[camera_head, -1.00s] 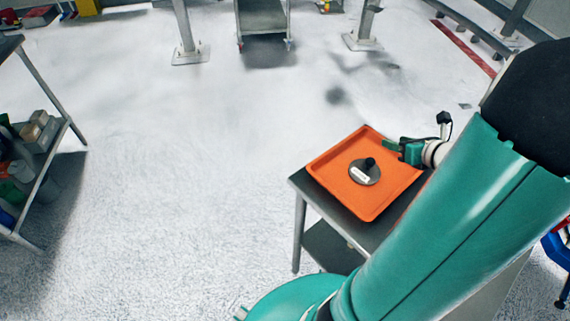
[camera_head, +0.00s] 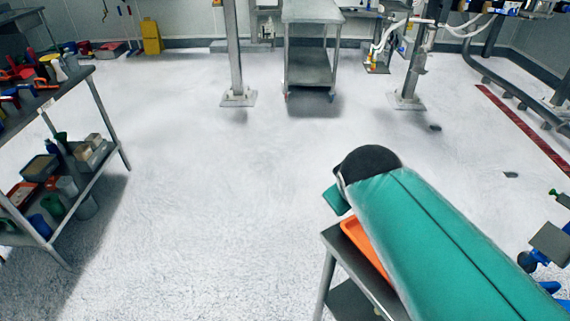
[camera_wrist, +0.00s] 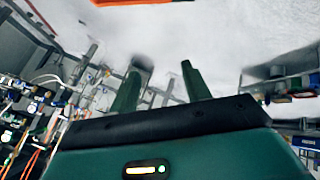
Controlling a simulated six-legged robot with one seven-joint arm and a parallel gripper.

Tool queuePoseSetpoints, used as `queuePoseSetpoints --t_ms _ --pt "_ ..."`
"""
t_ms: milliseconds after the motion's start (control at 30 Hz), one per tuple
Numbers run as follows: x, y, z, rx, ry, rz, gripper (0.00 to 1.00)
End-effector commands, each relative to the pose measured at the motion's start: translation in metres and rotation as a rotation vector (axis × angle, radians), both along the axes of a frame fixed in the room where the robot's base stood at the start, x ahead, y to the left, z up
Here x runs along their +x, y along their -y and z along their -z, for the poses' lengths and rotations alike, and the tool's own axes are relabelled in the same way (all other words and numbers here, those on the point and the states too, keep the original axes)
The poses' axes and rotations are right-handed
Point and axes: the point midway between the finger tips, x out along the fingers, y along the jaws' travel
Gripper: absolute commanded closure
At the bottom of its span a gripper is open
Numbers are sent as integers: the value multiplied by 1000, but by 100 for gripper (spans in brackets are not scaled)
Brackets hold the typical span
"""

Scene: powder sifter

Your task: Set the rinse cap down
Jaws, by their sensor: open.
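The orange tray (camera_head: 362,247) rests on a small grey table at the lower right of the head view. Most of it is hidden behind my green arm. The rinse cap, a grey disc with a dark knob seen in the tray earlier, is hidden now. An orange edge (camera_wrist: 92,20), probably the tray's, shows at the top of the wrist view. My gripper (camera_wrist: 162,82) is open there, its two green fingers wide apart with nothing between them.
The grey table (camera_head: 330,262) under the tray has open floor to its left. A shelf (camera_head: 88,165) with bins and tools stands at the left. A steel cart (camera_head: 312,65) and posts (camera_head: 236,60) stand at the back. The middle floor is clear.

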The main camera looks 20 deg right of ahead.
Motion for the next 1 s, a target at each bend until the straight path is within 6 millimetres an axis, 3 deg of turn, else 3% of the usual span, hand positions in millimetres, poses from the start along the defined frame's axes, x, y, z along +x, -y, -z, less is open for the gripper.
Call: queuePoseSetpoints --t_ms 33,100,200,300,833,900,1000 --pt "-12 -25 -1 102 0 36 53" --pt "-28 -52 1 241 -20 99 53" --pt "-47 -79 4 377 -58 162 53" --pt "-57 -91 5 439 -82 193 53" --pt "-58 -92 5 447 -85 202 53" --pt "-58 -92 5 447 -85 201 62" --pt "-58 -92 5 447 -85 201 64"
